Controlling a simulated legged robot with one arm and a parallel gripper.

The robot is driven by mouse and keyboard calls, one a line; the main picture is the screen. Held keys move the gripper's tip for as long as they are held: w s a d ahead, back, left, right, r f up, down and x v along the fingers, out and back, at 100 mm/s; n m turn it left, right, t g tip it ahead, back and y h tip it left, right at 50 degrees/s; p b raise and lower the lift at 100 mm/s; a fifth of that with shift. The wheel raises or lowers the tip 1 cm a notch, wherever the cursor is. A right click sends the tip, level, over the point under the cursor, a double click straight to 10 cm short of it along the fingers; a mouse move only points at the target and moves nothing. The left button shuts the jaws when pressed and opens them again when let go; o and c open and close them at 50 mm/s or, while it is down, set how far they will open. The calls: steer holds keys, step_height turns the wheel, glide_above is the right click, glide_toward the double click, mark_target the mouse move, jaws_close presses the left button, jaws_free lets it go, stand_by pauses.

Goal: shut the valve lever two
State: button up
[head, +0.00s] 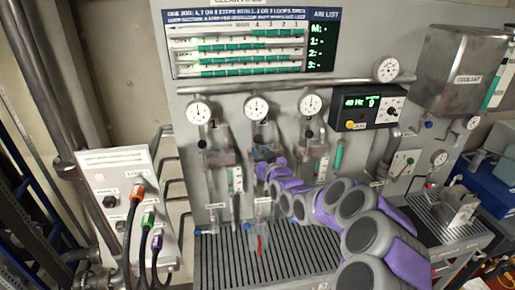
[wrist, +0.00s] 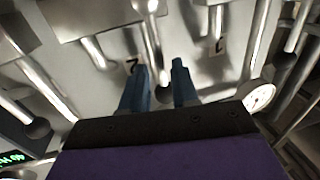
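Valve lever two (head: 252,137) has a black ball knob below the middle-left gauge on the panel, in the head view. In the wrist view lever two (wrist: 150,45) is a silver rod running down between my fingers, near a "2" label. Its dark knob end shows in the gap between them. My gripper (wrist: 160,80) has two blue fingers spread apart on either side of it. Contact cannot be told. In the head view my gripper (head: 264,158) is at the second valve and partly hides its body.
Neighbouring levers have ball knobs, lever one (head: 202,144) to the left and lever three (head: 309,134) to the right. Gauges and a horizontal pipe (head: 290,85) lie above. A slatted bench (head: 215,265) is below. A box with cables (head: 115,190) stands at left.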

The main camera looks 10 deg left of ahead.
mark_target(258, 149)
steer(key=shift+x, duration=1)
steer(key=shift+w+a, duration=0.4)
steer(key=shift+w, duration=0.15)
steer(key=shift+c, duration=0.2)
jaws_close()
